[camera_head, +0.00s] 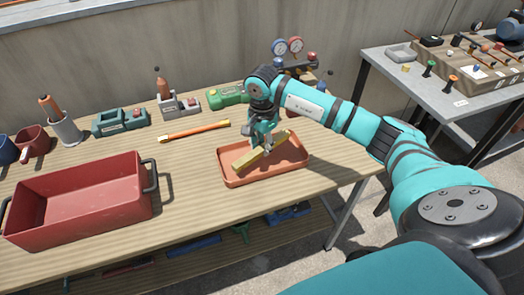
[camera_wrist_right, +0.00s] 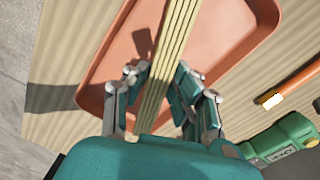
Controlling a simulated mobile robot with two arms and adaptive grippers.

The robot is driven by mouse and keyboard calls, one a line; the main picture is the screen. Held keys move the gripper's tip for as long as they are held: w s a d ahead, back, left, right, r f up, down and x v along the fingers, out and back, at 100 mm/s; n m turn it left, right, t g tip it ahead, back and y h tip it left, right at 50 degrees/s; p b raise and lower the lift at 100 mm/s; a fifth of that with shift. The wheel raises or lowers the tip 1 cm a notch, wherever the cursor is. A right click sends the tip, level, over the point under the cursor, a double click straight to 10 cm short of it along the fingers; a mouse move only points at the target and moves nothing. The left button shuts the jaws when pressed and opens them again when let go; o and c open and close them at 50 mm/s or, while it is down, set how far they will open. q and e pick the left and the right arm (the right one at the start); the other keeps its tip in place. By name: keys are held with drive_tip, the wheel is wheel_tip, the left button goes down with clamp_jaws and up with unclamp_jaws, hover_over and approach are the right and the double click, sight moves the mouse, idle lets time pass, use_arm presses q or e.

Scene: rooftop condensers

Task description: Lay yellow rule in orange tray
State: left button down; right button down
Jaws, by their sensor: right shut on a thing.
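The yellow rule (camera_head: 262,151) is a folded bundle of pale yellow strips. My right gripper (camera_head: 266,146) is shut on it; the rule (camera_wrist_right: 172,55) also shows between the fingers (camera_wrist_right: 165,85) in the right wrist view. The orange tray (camera_head: 233,181) is shallow and sits on the wooden bench near its front right. The rule is over the tray, tilted across the picture; the tray (camera_wrist_right: 235,58) lies behind it in the wrist view. I cannot tell whether the rule touches the tray floor. My left gripper is not in view.
A red open box (camera_head: 85,209) with black handles stands at the left. An orange stick tool (camera_head: 194,132) lies behind the tray. A green device (camera_head: 228,95), a gauge set (camera_head: 290,57) and other tools line the back. A second table (camera_head: 425,88) stands at the right.

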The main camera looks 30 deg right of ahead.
sight(262, 147)
wheel_tip(262, 147, down, 2)
drive_tip(key=shift+a+f+p, duration=0.1)
drive_tip(key=shift+f+p, duration=0.1)
drive_tip(key=shift+p, duration=0.1)
drive_tip(key=shift+f, duration=0.6)
drive_tip(key=c, duration=1.1)
unclamp_jaws()
drive_tip(key=shift+r, duration=0.1)
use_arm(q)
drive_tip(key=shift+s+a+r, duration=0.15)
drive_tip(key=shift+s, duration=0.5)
